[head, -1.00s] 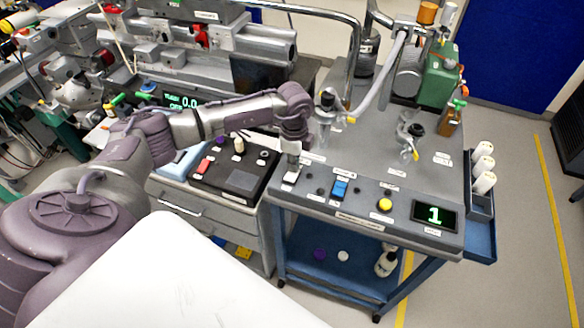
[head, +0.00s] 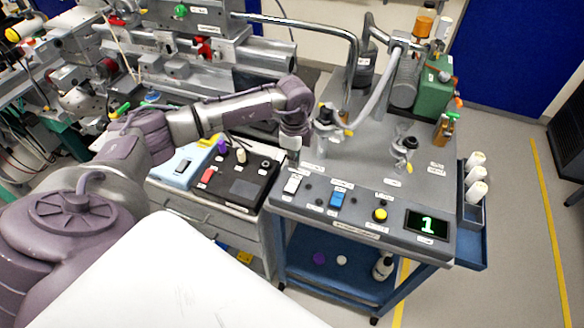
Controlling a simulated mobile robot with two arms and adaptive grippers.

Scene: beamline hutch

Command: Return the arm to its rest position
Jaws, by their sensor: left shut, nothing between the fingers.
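My left arm reaches in from the left. Its gripper (head: 293,155) is shut and empty, pointing down above the back left part of the grey cart's control panel (head: 357,228). My right gripper is out of view.
A black control box (head: 238,186) and a pale blue box (head: 187,166) sit on the drawer cabinet to the left. Pipework, a green unit (head: 433,88) and an amber bottle (head: 445,128) stand on the cart's back.

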